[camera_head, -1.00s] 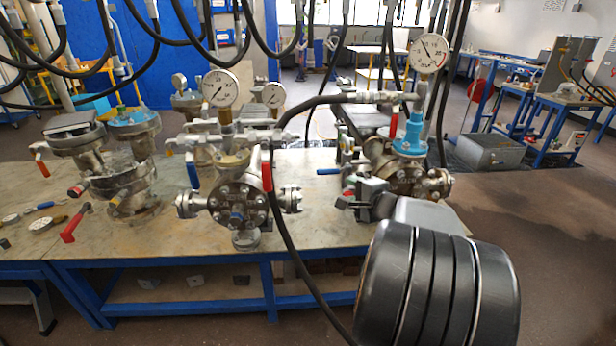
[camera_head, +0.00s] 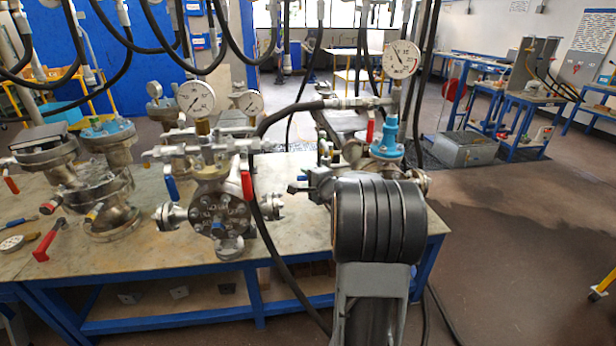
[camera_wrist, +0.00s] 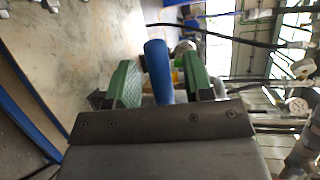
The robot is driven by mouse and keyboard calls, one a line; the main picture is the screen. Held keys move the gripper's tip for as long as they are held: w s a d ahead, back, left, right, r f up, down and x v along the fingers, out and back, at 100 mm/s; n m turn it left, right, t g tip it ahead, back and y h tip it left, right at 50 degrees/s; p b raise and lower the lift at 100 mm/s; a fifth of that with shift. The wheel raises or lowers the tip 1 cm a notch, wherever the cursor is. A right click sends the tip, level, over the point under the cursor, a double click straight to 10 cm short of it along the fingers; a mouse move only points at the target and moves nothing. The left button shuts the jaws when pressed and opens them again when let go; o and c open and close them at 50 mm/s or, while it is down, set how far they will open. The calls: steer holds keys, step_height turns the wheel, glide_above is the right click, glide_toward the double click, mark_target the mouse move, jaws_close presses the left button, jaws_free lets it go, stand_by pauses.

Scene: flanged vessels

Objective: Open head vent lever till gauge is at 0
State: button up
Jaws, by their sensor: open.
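A blue lever handle (camera_wrist: 158,68) stands between the two green-padded fingers of my gripper (camera_wrist: 160,80) in the wrist view. The fingers are apart, and I cannot tell whether either touches the handle. In the head view my gripper is at the right vessel, and my dark wrist (camera_head: 380,222) hides much of that vessel. Above it a blue fitting (camera_head: 388,140), a red lever (camera_head: 370,132) and a round white gauge (camera_head: 401,59) show. The gauge needle points up and left, away from straight down; its numbers are too small to read.
The middle vessel (camera_head: 218,215) carries a gauge (camera_head: 197,99), a blue lever (camera_head: 172,189) and a red lever (camera_head: 246,180). Another vessel (camera_head: 95,190) stands at left. Black hoses hang overhead, and one hose (camera_head: 285,255) crosses the table front (camera_head: 180,262).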

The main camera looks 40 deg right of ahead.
steer(key=shift+w, duration=0.4)
steer(key=shift+c, duration=0.4)
steer(key=shift+f, duration=0.1)
jaws_close()
steer(key=shift+d, duration=0.1)
